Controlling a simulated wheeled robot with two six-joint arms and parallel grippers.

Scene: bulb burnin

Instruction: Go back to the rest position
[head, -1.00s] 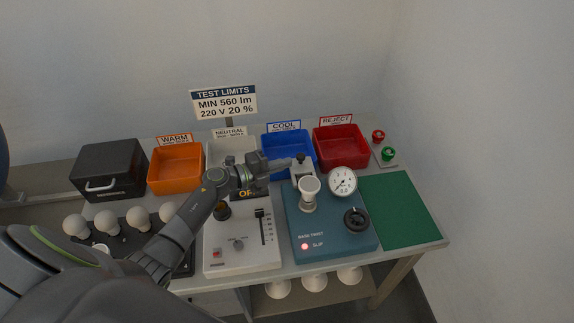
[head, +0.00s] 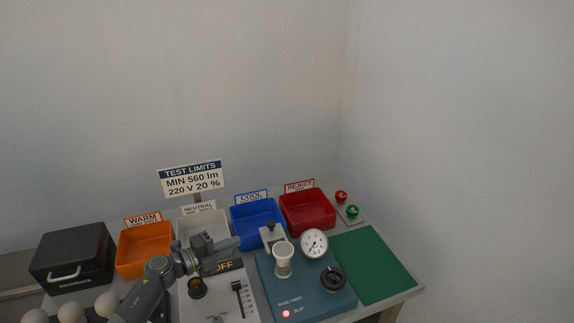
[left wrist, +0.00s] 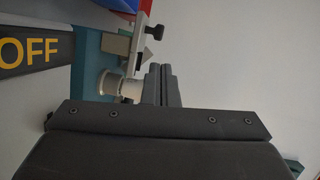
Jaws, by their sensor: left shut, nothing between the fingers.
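My left gripper (head: 236,242) is shut and empty, above the back of the white test box (head: 215,305) with its OFF display (head: 224,266). Its tips point right, toward the blue-green base twist device (head: 310,293), and look a little short of the device's clamp post (head: 271,236). In the left wrist view the shut fingers (left wrist: 161,72) appear beside the device's white cup (left wrist: 120,86); I cannot tell the gap in depth. My right gripper is in neither view.
Orange (head: 146,264), white (head: 203,229), blue (head: 257,238) and red (head: 307,225) bins line the back. A black reference case (head: 72,270) stands left, white bulbs (head: 70,312) in front of it. A green mat (head: 372,266) lies clear at right.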

